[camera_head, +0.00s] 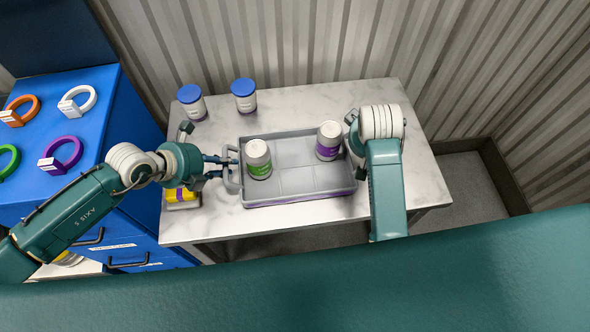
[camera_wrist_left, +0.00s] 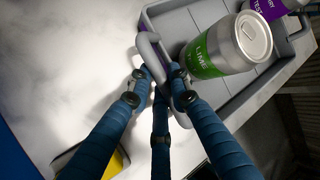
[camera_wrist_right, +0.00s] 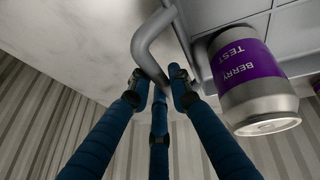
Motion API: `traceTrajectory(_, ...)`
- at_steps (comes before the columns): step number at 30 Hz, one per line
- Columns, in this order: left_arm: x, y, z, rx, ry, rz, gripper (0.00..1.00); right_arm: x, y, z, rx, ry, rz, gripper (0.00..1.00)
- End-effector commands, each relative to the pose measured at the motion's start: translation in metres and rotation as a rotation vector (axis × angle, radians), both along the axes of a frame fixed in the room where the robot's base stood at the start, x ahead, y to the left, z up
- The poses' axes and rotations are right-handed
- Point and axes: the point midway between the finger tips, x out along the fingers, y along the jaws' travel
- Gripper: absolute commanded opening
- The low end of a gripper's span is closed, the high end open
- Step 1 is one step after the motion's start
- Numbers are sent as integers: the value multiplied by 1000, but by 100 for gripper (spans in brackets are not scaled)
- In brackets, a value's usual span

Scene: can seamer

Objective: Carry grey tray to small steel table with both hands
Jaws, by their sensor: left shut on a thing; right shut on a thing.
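The grey tray (camera_head: 290,187) is over the pale marble-look tabletop (camera_head: 215,222); I cannot tell whether it touches. It carries a green-labelled LIME can (camera_head: 258,160) at its left and a purple-labelled BERRY TEST can (camera_head: 329,141) at its right, both upright. My left gripper (camera_wrist_left: 158,82) is shut on the tray's left handle (camera_wrist_left: 152,52). My right gripper (camera_wrist_right: 160,84) is shut on the tray's right handle (camera_wrist_right: 148,38). In the head view my right arm hides most of that grip. A purple strip shows along the tray's lower front side.
Two blue-lidded jars (camera_head: 192,103) (camera_head: 243,96) stand behind the tray. A yellow-topped item (camera_head: 180,195) is near my left gripper. A blue cabinet (camera_head: 118,128) with coloured rings is at the left. Corrugated walls (camera_head: 320,40) close off the back and right.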

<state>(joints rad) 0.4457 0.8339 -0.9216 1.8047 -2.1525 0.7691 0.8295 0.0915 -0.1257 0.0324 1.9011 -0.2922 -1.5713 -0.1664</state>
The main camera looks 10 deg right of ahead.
Motion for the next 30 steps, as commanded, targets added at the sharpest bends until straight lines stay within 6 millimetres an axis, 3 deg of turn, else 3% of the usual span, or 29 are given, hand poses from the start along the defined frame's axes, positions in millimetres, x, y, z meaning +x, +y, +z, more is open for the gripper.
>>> traceTrajectory(1,1,0,-4,-1,-5,0,0,1,0,-5,-2,-3,1,0)
traceTrajectory(2,1,1,-2,1,-1,0,24,0,0,-2,-1,0,1,24)
traceTrajectory(4,0,1,-2,1,-1,0,37,0,0,-2,0,0,1,37)
traceTrajectory(16,-2,4,4,1,-1,1,37,0,0,-2,0,0,0,37)
traceTrajectory(30,-27,37,53,2,-2,1,37,0,0,-2,1,0,0,37)
